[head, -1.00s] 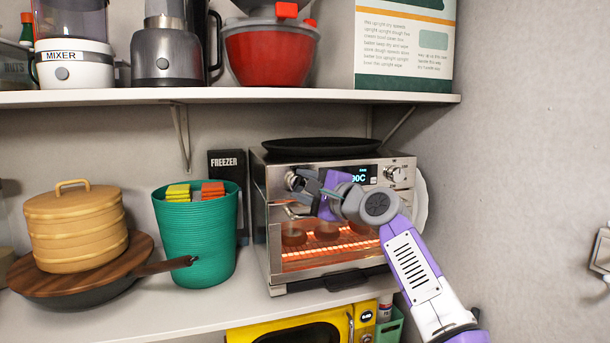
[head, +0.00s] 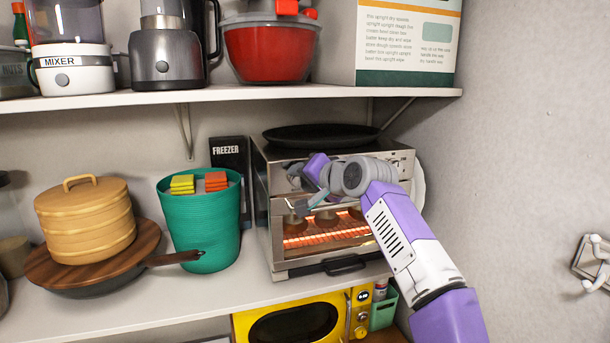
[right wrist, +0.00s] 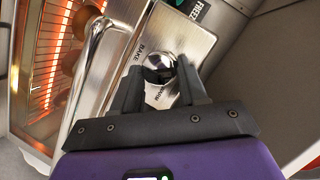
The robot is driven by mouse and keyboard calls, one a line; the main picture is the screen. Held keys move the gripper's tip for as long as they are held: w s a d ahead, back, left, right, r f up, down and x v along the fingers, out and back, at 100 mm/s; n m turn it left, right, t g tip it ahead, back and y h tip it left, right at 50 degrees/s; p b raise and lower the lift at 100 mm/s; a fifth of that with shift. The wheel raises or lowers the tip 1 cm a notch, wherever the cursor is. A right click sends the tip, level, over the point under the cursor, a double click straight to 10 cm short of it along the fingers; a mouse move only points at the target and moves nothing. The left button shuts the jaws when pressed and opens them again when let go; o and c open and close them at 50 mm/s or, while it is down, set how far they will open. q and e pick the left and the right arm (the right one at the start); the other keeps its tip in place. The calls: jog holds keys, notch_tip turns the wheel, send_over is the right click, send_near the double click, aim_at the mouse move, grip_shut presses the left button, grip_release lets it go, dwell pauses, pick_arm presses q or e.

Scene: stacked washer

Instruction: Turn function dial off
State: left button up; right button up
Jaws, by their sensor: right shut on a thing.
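The toaster oven (head: 274,235) stands on the lower shelf, with its heating bars glowing orange behind the glass. In the right wrist view the round silver function dial (right wrist: 159,62) sits on the steel panel, with "BAKE" printed beside it. My right gripper (right wrist: 160,76) has its two dark fingers around the dial, shut on it. In the head view the right gripper (head: 303,178) is at the upper left of the oven front, and my arm hides the display and most of the dial. My left gripper is in neither view.
A black pan (head: 320,135) lies on top of the oven. A teal bin (head: 205,232) with sponges and a black freezer box (head: 229,158) stand to its left. The upper shelf (head: 230,94) is above, and a yellow microwave (head: 295,325) is below.

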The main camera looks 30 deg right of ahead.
jog(key=n+h, duration=0.1)
jog(key=n+g, duration=0.1)
jog(key=n, duration=0.1)
jog(key=shift+w+a+h, duration=0.1)
jog(key=shift+a+h, duration=0.15)
jog(key=shift+h, duration=0.15)
jog(key=shift+a+n+h, duration=0.1)
jog(key=shift+n+h, duration=0.6)
jog(key=shift+n, duration=0.4)
jog(key=o, duration=1.1)
jog(key=shift+c, duration=0.2)
jog(key=shift+r, duration=0.1)
jog(key=b+v, duration=0.1)
jog(key=v, duration=0.6)
jog(key=shift+r+b, duration=0.2)
jog(key=shift+b, duration=0.1)
